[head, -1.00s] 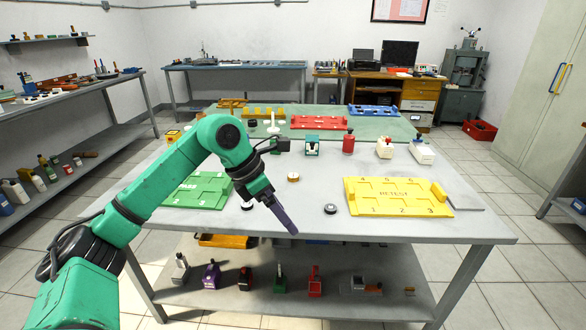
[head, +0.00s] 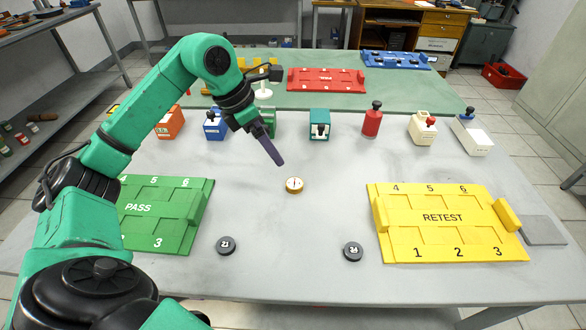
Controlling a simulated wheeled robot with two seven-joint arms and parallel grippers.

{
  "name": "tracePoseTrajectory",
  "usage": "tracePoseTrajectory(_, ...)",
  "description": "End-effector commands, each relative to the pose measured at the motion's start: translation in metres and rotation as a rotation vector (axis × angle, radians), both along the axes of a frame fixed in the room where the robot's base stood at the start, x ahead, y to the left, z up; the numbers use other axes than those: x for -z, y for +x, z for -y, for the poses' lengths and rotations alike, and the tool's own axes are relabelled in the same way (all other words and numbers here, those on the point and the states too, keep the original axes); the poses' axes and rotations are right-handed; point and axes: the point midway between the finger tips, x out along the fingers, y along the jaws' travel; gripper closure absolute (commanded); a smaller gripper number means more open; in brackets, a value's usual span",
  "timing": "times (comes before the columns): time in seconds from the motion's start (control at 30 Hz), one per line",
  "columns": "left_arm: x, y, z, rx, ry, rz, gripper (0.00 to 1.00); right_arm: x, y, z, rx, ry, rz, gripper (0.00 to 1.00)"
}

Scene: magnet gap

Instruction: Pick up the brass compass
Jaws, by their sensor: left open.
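The brass compass (head: 294,185) is a small round brass disc with a pale face. It lies flat on the grey table (head: 310,222) near the middle of the head view. My left gripper (head: 281,163) hangs from the green arm, its purple fingers pointing down and to the right. The fingertips are just behind and left of the compass in the picture, apart from it. The gripper is open and empty; the fingers overlap from this angle, so the gap between them is hidden. My right gripper is not in view.
A green PASS tray (head: 177,242) stands left and a yellow RETEST tray (head: 440,232) right. Two dark discs lie in front, one left (head: 226,245) and one right (head: 353,251). Several coloured blocks, including a red one (head: 371,122), line the back. The table around the compass is clear.

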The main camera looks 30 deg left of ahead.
Motion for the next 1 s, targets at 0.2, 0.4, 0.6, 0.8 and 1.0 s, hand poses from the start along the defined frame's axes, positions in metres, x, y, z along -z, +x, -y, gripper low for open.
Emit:
tracePoseTrajectory(0.2, 0.052, 0.015, 0.016, 0.003, -0.004, -0.005, 0.08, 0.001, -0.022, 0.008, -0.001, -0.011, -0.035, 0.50)
tracePoseTrajectory(0.4, 0.081, 0.023, 0.023, 0.002, -0.002, -0.004, 0.08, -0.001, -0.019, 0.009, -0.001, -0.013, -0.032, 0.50)
tracePoseTrajectory(0.6, 0.115, 0.032, 0.033, 0.001, -0.004, -0.004, 0.08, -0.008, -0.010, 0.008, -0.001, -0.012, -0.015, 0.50)
tracePoseTrajectory(0.8, 0.128, 0.036, 0.035, 0.001, 0.000, 0.000, 0.08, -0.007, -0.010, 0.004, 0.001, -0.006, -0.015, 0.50)
tracePoseTrajectory(1.0, 0.127, 0.036, 0.035, 0.001, 0.001, -0.001, 0.47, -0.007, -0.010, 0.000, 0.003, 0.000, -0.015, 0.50)
